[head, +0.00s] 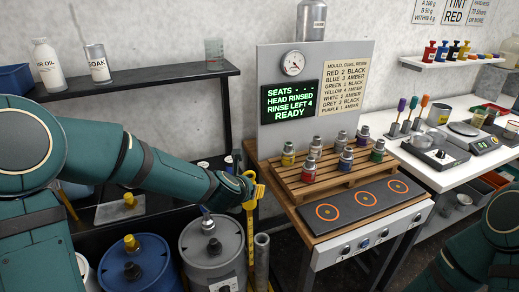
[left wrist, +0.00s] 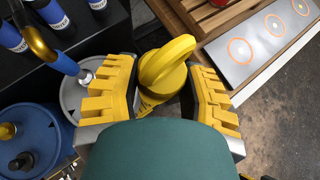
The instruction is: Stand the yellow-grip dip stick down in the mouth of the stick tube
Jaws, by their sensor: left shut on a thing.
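My left gripper (head: 250,187) is shut on the yellow-grip dip stick (head: 250,225) beside the workbench's left end. In the left wrist view the thick yellow grip (left wrist: 167,65) lies between the yellow fingers of my left gripper (left wrist: 160,88). The stick hangs down roughly upright, and its lower end is hard to make out. The stick tube (head: 262,265) is a grey upright pipe just right of the stick in the head view. Its mouth shows clear, with the stick appearing to pass on its left. The tube is hidden in the left wrist view. My right gripper is out of view.
A grey drum (head: 212,258) and a blue drum (head: 135,268) stand left of the tube. The workbench to the right carries a wooden pallet (head: 305,190) with several small bottles and a dark plate (head: 350,208) with orange rings. A dark shelf (head: 140,92) stands behind my arm.

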